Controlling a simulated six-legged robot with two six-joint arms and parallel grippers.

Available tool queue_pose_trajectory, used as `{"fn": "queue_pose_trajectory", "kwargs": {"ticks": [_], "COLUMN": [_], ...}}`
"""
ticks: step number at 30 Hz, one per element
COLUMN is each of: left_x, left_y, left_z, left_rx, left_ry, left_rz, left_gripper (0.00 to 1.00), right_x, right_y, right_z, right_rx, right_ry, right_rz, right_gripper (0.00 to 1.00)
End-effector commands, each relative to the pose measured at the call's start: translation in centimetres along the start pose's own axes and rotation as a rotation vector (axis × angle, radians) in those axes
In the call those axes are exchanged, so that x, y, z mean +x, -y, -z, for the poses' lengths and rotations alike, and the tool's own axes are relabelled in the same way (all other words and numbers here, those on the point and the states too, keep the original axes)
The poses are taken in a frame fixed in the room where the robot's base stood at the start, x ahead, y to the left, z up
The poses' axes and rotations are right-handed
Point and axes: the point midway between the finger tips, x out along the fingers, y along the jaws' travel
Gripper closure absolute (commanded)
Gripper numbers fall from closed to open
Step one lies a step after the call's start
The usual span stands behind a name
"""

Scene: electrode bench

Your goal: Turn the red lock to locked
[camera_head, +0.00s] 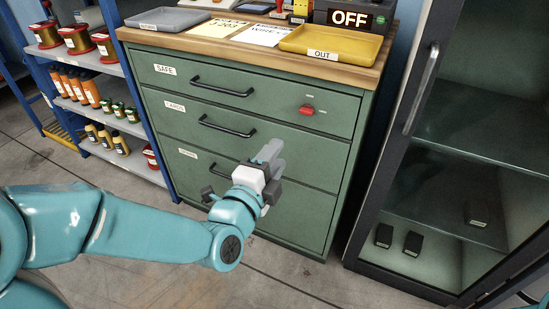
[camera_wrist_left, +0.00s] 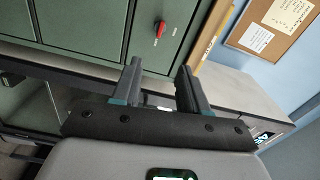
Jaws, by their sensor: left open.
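The red lock (camera_head: 307,110) is a small knob on the top drawer front, at the right side of the green cabinet (camera_head: 318,165). Its handle looks roughly level in the head view, with small pale marks above and beside it, too small to read. The lock also shows in the left wrist view (camera_wrist_left: 160,29), ahead of the fingers. My left gripper (camera_head: 270,152) is in front of the lower drawers, below and left of the lock and apart from it. In the left wrist view, its fingers (camera_wrist_left: 158,76) are spread and empty. My right gripper is out of view.
The drawers have black handles (camera_head: 222,87). On top are a yellow tray (camera_head: 330,42), a grey tray (camera_head: 165,19) and an OFF sign box (camera_head: 349,18). A glass-door cabinet (camera_head: 405,120) stands right, a shelf with spools (camera_head: 125,70) left. Floor in front is clear.

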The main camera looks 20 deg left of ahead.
Motion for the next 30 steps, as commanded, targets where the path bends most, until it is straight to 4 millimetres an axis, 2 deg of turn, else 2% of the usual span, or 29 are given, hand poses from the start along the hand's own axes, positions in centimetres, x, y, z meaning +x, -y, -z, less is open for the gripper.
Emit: {"fn": "queue_pose_trajectory", "kwargs": {"ticks": [2,5,12,15,18,21,25,28,30], "left_x": [0.0,0.0,0.0,0.0,0.0,0.0,1.0,2.8,4.4], "left_y": [0.0,0.0,0.0,0.0,0.0,0.0,0.1,0.1,-0.2], "left_z": [0.0,0.0,0.1,0.0,-0.1,-0.1,-0.4,-0.3,-0.4], "left_rx": [-0.032,-0.188,-0.904,-1.160,-1.339,-1.434,-1.453,-1.452,-1.452], "left_ry": [0.000,0.000,-0.004,-0.005,-0.004,-0.004,0.002,0.003,0.000], "left_rz": [0.000,0.000,-0.004,-0.005,-0.005,-0.005,0.000,-0.002,0.000], "left_gripper": [0.38,0.38,0.38,0.38,0.38,0.38,0.38,0.38,0.38], "right_x": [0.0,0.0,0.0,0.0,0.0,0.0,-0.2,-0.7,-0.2], "right_y": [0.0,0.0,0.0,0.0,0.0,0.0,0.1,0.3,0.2], "right_z": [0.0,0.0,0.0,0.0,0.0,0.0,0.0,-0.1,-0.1], "right_rx": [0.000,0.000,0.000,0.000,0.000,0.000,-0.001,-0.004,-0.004], "right_ry": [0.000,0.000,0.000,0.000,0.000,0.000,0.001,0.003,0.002], "right_rz": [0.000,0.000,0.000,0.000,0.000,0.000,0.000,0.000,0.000], "right_gripper": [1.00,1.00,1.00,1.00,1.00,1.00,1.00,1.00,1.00]}}
